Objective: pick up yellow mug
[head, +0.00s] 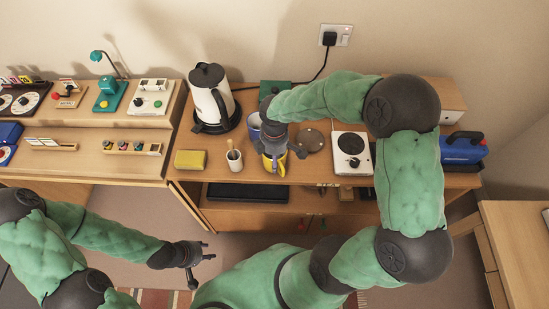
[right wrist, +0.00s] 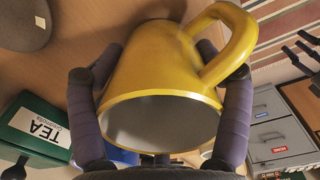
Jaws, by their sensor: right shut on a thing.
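The yellow mug (head: 274,165) is near the front edge of the wooden cabinet top, below my right gripper (head: 273,147). In the right wrist view the mug (right wrist: 165,75) fills the middle, its open mouth toward the camera and its handle at the upper right. The two padded fingers of my right gripper (right wrist: 160,60) press on opposite sides of its body. I cannot tell whether the mug touches the wood. My left gripper (head: 203,265) is open and empty, low in front of the furniture.
A blue mug (head: 254,126) stands just behind the yellow one. A white cup (head: 235,160) and a yellow sponge (head: 190,159) are to the left, with a kettle (head: 211,105) behind. A round dark disc (head: 309,141) and a white appliance (head: 351,152) are to the right.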

